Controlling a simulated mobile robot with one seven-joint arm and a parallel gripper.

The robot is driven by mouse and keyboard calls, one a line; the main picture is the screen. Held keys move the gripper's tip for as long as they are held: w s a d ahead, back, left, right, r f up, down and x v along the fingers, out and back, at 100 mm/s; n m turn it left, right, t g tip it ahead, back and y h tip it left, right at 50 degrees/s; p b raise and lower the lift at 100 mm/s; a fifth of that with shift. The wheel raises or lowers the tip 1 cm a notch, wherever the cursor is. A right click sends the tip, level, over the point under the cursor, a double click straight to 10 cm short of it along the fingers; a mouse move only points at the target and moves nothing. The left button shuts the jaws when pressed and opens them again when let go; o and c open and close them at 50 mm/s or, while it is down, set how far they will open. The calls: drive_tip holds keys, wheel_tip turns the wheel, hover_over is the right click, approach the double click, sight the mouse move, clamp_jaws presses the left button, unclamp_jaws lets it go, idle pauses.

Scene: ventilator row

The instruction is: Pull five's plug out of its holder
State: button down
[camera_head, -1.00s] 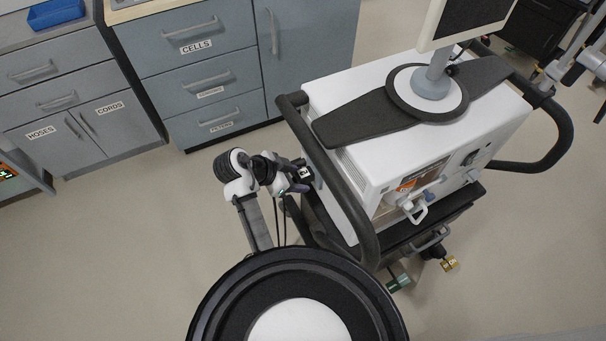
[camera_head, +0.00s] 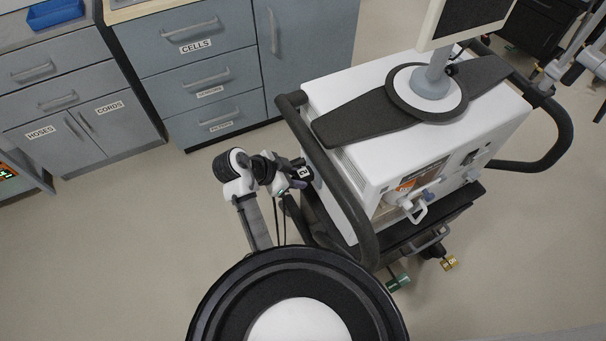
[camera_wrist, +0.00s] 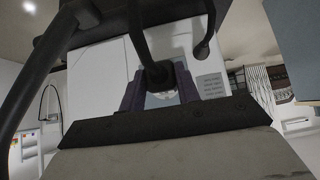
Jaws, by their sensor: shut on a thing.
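The ventilator (camera_head: 385,170) is a white box on a dark cart with a monitor on top. My gripper (camera_head: 301,180) is at its left side, beside the dark push handle (camera_head: 345,185). In the wrist view, my gripper (camera_wrist: 160,88) has its two purple-grey fingers shut on a black plug (camera_wrist: 160,72). A thick black cord (camera_wrist: 138,30) runs up from the plug. The plug's holder is hidden in both views, so I cannot tell whether the plug is seated in it or free. No number five can be read on the ventilator.
Grey cabinets (camera_head: 200,95) with labelled drawers stand at the back left. A blue tray (camera_head: 55,13) sits on the counter. The floor (camera_head: 120,240) at the left is clear. A second black cord end (camera_wrist: 203,48) hangs near my gripper in the wrist view.

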drive_tip(key=shift+a, duration=0.15)
drive_tip(key=shift+s+a+p, duration=0.2)
drive_tip(key=shift+s+a, duration=0.15)
drive_tip(key=shift+a, duration=0.4)
drive_tip(key=shift+s+a+p, duration=0.25)
drive_tip(key=shift+s+a, duration=0.1)
drive_tip(key=shift+a, duration=0.4)
drive_tip(key=shift+s+a+p, duration=0.2)
drive_tip(key=shift+s+a, duration=0.15)
drive_tip(key=shift+a, duration=0.4)
